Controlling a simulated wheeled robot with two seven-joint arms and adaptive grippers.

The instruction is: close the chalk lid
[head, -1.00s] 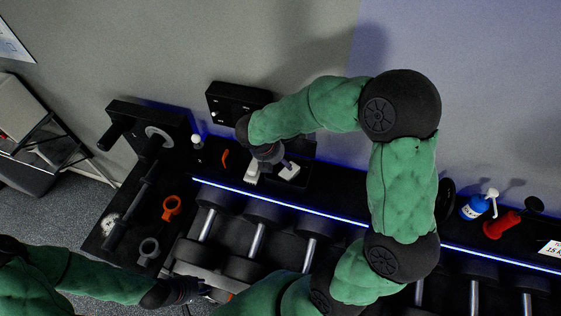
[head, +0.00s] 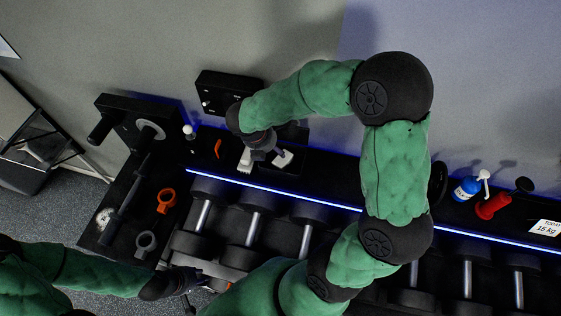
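A black chalk box (head: 290,168) stands on the rack's top shelf against the wall. My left gripper (head: 192,287) is low at the left, by the dumbbells, away from the box. Its fingers are too dark to read.
A black wall panel (head: 215,97) is behind my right wrist. A white-topped bottle (head: 188,132) and an orange hook (head: 218,149) lie left of the box. Dumbbells (head: 252,229) fill the rack below. A blue bottle (head: 466,189) and red item (head: 492,206) stand right.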

